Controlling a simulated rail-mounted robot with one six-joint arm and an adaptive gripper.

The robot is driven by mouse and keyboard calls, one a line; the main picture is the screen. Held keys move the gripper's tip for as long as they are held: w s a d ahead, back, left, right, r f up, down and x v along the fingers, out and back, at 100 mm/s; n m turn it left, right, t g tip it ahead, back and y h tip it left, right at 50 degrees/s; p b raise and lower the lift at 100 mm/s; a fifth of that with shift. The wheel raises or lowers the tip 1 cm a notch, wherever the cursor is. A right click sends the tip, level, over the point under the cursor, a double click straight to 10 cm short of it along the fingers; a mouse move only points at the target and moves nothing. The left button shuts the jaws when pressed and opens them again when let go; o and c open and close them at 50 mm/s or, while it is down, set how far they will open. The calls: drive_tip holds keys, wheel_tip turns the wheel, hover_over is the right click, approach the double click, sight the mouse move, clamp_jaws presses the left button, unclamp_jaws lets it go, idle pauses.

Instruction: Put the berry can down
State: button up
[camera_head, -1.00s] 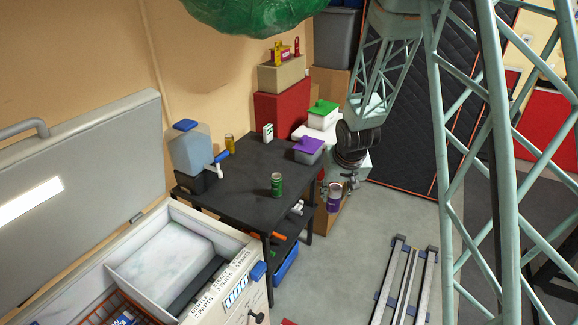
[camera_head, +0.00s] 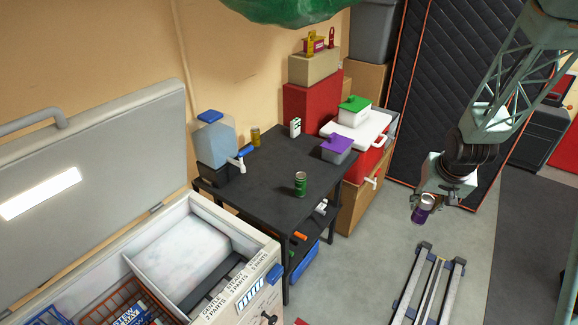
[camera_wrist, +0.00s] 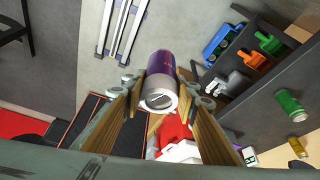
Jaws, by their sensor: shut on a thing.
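The berry can, purple with a silver end, is in my gripper. In the head view the berry can (camera_head: 424,206) hangs below my gripper (camera_head: 432,192), over the grey floor to the right of the black table (camera_head: 262,190). In the wrist view the can (camera_wrist: 160,72) sits between the fingers of my gripper (camera_wrist: 160,88), its silver end toward the camera. The fingers are shut on it from both sides. The can is clear of the table and of the floor rails.
A green can (camera_head: 300,184) stands near the table's front right corner, by a purple-lidded tub (camera_head: 337,150). A yellow can (camera_head: 255,137) and a water jug (camera_head: 214,148) stand at the back left. Open table top lies between them. Metal rails (camera_head: 437,285) lie on the floor.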

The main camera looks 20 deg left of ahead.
drive_tip(key=shift+a, duration=0.1)
idle(0.3)
drive_tip(key=shift+a+f, duration=0.15)
drive_tip(key=shift+a, duration=0.5)
drive_tip(key=s+a+f+n+b, duration=0.1)
drive_tip(key=s+a+f+b, duration=0.1)
drive_tip(key=a, duration=1.1)
drive_tip(key=s+a+f+n+y+b, duration=0.1)
drive_tip(key=s+a+b, duration=0.4)
drive_tip(key=a, duration=0.8)
drive_tip(key=s+a+f+n+y+b, duration=0.1)
drive_tip(key=s+a, duration=0.4)
drive_tip(key=a, duration=0.8)
drive_tip(key=shift+s+f+n+b, duration=0.3)
drive_tip(key=shift+f+n+b, duration=0.55)
drive_tip(key=shift+n+b, duration=0.35)
drive_tip(key=shift+w, duration=0.1)
drive_tip(key=w+a+p, duration=0.4)
drive_tip(key=w+p, duration=0.1)
drive_tip(key=w, duration=0.2)
drive_tip(key=w+a+f+p, duration=0.1)
drive_tip(key=w+a+p, duration=0.2)
drive_tip(key=w+p, duration=0.2)
drive_tip(key=shift+w+a+f+p, duration=0.3)
drive_tip(key=shift+w+a+p, duration=0.1)
drive_tip(key=shift+w, duration=0.5)
